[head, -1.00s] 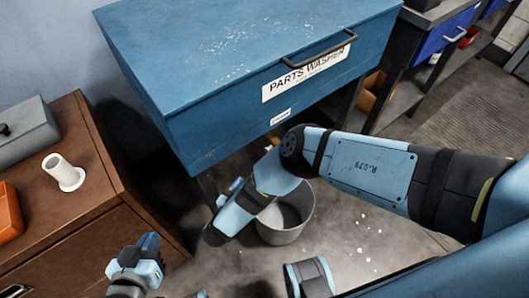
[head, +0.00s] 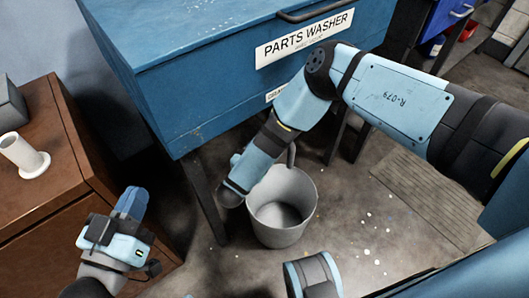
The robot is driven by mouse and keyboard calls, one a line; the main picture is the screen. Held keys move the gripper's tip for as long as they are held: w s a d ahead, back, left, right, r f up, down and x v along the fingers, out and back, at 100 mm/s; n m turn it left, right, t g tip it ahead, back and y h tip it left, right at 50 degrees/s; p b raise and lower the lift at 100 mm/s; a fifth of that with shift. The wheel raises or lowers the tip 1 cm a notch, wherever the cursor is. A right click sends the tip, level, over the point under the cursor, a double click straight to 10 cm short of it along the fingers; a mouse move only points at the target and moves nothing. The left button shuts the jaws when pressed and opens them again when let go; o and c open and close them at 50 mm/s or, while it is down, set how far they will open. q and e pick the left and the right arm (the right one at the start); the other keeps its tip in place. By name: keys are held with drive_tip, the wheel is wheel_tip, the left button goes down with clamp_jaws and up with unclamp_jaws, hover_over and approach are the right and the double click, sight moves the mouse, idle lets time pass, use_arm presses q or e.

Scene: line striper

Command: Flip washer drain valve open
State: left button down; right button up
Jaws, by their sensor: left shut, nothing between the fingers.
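The blue parts washer (head: 215,85) stands at the top middle of the head view, its lid closed. A grey drain spout (head: 291,153) hangs below its front edge, over a grey bucket (head: 283,236) on the floor. The valve handle cannot be made out; my right arm covers the area beside the spout. My left gripper (head: 132,202) is at the lower left, shut and empty, well left of the bucket and apart from the washer. My right arm reaches in from the right and bends down in front of the washer; its gripper fingers are not visible.
A brown wooden cabinet (head: 62,200) stands at the left with a white cylindrical holder (head: 24,156) on top. A washer leg (head: 205,200) stands left of the bucket. A ribbed mat (head: 430,200) lies on the floor at the right.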

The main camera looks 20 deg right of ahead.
use_arm(q)
drive_tip(key=w+f+m+b, duration=0.1)
drive_tip(key=b, duration=0.2)
drive_tip(key=w+a+f+m+b, duration=0.1)
drive_tip(key=f+m+b, duration=0.1)
drive_tip(key=b, duration=0.1)
drive_tip(key=shift+a+f, duration=0.1)
drive_tip(key=shift+f, duration=0.05)
use_arm(e)
drive_tip(key=shift+x, duration=1.05)
clamp_jaws()
